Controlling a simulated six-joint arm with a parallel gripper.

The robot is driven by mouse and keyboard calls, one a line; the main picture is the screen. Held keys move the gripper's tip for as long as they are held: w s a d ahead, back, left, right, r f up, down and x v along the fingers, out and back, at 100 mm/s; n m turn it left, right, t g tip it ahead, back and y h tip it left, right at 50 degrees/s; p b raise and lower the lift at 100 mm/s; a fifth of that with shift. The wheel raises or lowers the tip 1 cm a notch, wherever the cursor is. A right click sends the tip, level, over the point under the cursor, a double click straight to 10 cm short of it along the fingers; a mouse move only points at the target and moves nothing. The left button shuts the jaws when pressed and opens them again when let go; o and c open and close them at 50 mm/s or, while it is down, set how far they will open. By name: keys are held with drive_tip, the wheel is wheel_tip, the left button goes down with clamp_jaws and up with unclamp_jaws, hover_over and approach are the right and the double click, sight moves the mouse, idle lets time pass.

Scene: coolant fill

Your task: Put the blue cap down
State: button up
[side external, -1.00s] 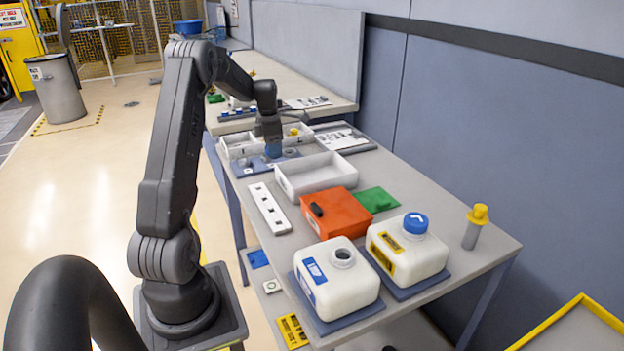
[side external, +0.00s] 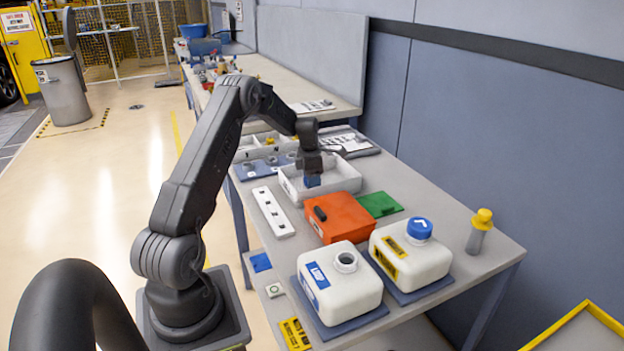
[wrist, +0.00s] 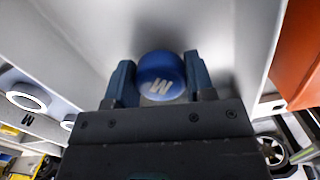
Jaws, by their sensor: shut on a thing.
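My gripper (side external: 312,178) is shut on a blue cap (wrist: 161,78) and points down into the white tray (side external: 291,189). In the wrist view the cap sits between the two fingers, with a white letter-like mark facing the camera. The tray's pale floor and walls surround the cap there. Another blue cap (side external: 419,229) sits on the right white jug (side external: 408,258).
An orange box (side external: 338,217) with a black handle stands close in front of the tray. A left jug (side external: 338,290) has an open neck. A yellow-capped bottle (side external: 478,231), a green plate (side external: 380,204) and a white strip (side external: 272,212) lie around. A divided bin (side external: 250,150) is behind.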

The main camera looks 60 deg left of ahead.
drive_tip(key=shift+f, duration=0.15)
drive_tip(key=o, duration=0.8)
